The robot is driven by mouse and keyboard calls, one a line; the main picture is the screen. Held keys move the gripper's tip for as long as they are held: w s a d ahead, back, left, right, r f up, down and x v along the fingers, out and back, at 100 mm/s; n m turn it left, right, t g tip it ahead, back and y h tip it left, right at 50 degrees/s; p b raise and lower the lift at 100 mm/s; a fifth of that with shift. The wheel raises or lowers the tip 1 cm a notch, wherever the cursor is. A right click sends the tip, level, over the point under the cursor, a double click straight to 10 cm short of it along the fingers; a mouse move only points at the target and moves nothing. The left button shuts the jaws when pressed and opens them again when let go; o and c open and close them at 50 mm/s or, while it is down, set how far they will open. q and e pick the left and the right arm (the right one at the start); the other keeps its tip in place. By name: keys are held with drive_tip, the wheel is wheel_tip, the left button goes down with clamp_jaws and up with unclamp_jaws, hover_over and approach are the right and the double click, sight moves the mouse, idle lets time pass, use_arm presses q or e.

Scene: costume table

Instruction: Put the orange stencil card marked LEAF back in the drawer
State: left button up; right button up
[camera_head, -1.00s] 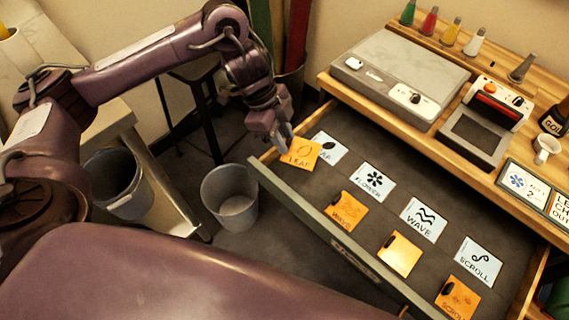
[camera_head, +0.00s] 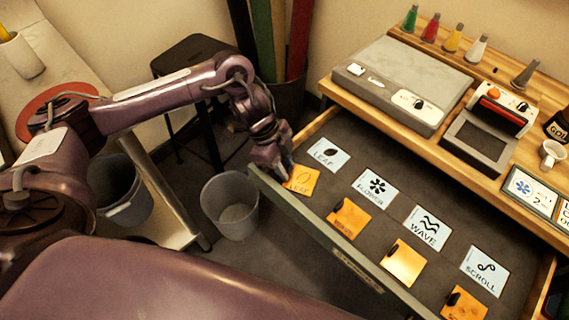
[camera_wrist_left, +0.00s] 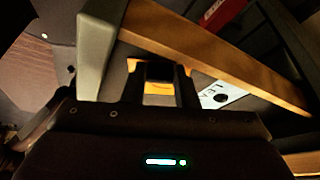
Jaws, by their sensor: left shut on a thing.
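The orange LEAF stencil card (camera_head: 303,180) is at the left end of the open drawer, in front of the white LEAF label (camera_head: 328,154). My left gripper (camera_head: 288,167) is shut on the card's left edge, at the drawer's left corner. In the left wrist view, the orange card (camera_wrist_left: 158,88) shows between the two dark fingers (camera_wrist_left: 160,78). Whether the card rests on the drawer floor or is slightly above it, I cannot tell. The open drawer (camera_head: 335,245) holds the other cards and labels. My right gripper is not in view.
A grey bin (camera_head: 230,205) stands left of the drawer.

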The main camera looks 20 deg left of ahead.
use_arm(q)
drive_tip(key=o, duration=1)
drive_tip(key=shift+a+r, duration=0.2)
drive_tip(key=shift+r, duration=0.3)
drive_tip(key=p+v, duration=0.2)
drive_tip(key=v, duration=0.8)
drive_tip(key=shift+w, duration=0.1)
drive_tip(key=shift+a+r, duration=0.25)
drive_tip(key=shift+r, duration=0.25)
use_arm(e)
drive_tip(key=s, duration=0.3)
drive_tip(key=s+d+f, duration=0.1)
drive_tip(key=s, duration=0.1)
